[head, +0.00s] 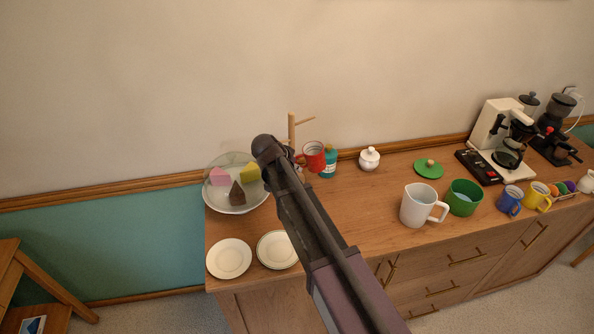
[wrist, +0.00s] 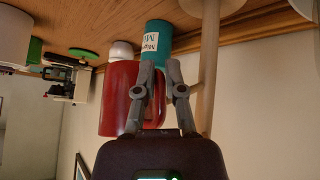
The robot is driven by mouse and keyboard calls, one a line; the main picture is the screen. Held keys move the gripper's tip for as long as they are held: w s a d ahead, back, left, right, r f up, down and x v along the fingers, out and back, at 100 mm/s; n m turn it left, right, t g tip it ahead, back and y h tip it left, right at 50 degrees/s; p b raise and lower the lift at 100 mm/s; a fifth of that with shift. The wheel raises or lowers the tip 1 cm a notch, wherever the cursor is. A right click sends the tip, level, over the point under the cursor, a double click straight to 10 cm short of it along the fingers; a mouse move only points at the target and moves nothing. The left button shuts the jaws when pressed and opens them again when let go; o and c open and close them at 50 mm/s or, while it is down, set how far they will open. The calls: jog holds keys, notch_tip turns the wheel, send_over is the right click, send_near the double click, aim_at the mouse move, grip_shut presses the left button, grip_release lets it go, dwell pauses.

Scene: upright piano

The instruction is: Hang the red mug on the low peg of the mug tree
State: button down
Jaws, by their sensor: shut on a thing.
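The red mug (head: 314,156) is beside the wooden mug tree (head: 291,130), just right of its post in the head view. In the wrist view the red mug (wrist: 117,98) is left of my gripper (wrist: 160,72), which is shut on its handle side. The tree's post (wrist: 209,70) stands close on the right of the fingers there. One upper peg (head: 306,120) points right in the head view. My arm covers the lower tree and my gripper in that view, so I cannot tell whether the mug touches the low peg.
A teal bottle (head: 328,166) stands close behind the mug, with a white sugar pot (head: 369,158) to its right. A glass-covered cake plate (head: 226,205) is left of the tree. Two small plates lie in front. A white pitcher (head: 417,205) and green pot (head: 463,198) stand right.

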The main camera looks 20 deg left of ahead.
jog(key=shift+w+a+f+b, duration=0.4)
jog(key=shift+w+a+f, duration=0.1)
jog(key=shift+w, duration=0.2)
jog(key=shift+w+a+f+b, duration=0.4)
jog(key=shift+w+a, duration=0.1)
jog(key=shift+w, duration=0.2)
dwell(0.3)
jog(key=c, duration=0.7)
grip_release()
jog(key=shift+o, duration=0.2)
jog(key=shift+s+d, duration=0.1)
